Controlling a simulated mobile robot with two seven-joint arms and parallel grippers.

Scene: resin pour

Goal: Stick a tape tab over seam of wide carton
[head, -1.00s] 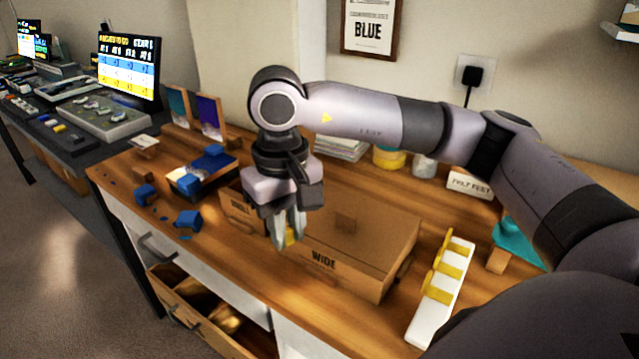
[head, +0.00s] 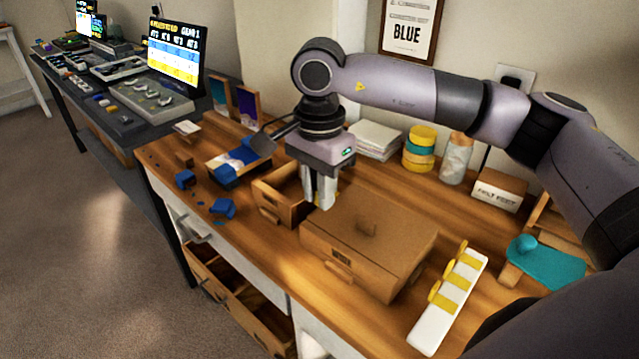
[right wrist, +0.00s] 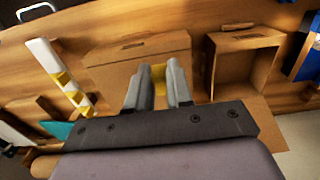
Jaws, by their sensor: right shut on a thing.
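The wide carton (head: 370,238) is a brown closed box with a small raised piece on its top, on the wooden bench; it also shows in the right wrist view (right wrist: 110,75). My right gripper (head: 320,200) is shut on a yellow tape tab (right wrist: 158,72), mostly hidden between the fingers. It points down at the carton's left end, beside the smaller open carton (head: 283,195); I cannot tell whether it touches the carton. A white tab holder (head: 432,325) with several yellow tabs lies right of the carton. My left gripper is not in view.
Blue pieces (head: 222,208) and an open box (head: 222,175) lie at the left. Tape rolls (head: 420,148), a jar (head: 456,160) and a felt feet box (head: 498,190) stand at the back. A teal object (head: 545,262) is at the right.

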